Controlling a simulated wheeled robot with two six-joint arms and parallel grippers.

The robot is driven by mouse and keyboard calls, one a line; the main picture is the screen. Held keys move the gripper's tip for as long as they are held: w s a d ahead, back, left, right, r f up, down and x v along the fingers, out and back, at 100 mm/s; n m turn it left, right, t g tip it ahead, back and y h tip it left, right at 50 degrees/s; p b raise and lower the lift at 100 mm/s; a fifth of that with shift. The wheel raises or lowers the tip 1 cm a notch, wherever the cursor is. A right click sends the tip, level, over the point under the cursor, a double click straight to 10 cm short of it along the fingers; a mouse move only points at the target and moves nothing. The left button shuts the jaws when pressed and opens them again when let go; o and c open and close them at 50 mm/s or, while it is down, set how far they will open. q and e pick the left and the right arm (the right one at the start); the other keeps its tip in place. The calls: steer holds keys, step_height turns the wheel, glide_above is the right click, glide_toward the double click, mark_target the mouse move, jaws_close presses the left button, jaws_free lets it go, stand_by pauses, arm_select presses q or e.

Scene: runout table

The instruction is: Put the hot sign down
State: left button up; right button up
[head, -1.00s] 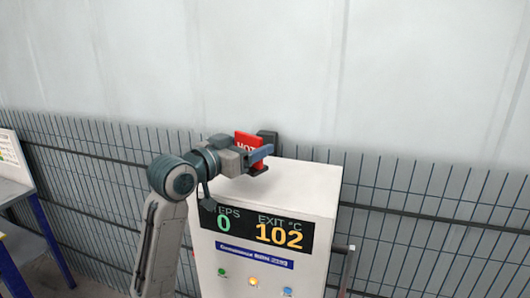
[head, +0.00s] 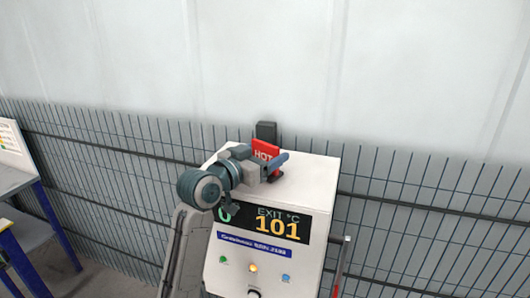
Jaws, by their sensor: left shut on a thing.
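The red hot sign (head: 264,150), with white "HOT" lettering, stands upright at the top of the white cabinet (head: 313,180). My left gripper (head: 273,167) is shut on it, with the fingers around its lower part. The sign's lower edge is partly hidden by the gripper, so I cannot tell whether it touches the cabinet top. A small dark block (head: 266,131) stands behind the sign at the back of the cabinet. My right gripper is not in view.
The cabinet front carries a display (head: 277,226) reading 101 under "EXIT °C", with several lamps and a knob below. A wire mesh fence (head: 420,215) runs behind. A blue-legged table (head: 25,225) stands at the left. The cabinet top's right part is clear.

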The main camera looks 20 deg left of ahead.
arm_select(q)
steer(key=shift+f, duration=0.15)
steer(key=o, duration=1)
steer(key=shift+r, duration=0.2)
steer(key=b+v, duration=0.4)
steer(key=v, duration=0.8)
steer(key=shift+a+b, duration=0.1)
steer(key=shift+b, duration=0.25)
steer(key=shift+s+f, duration=0.1)
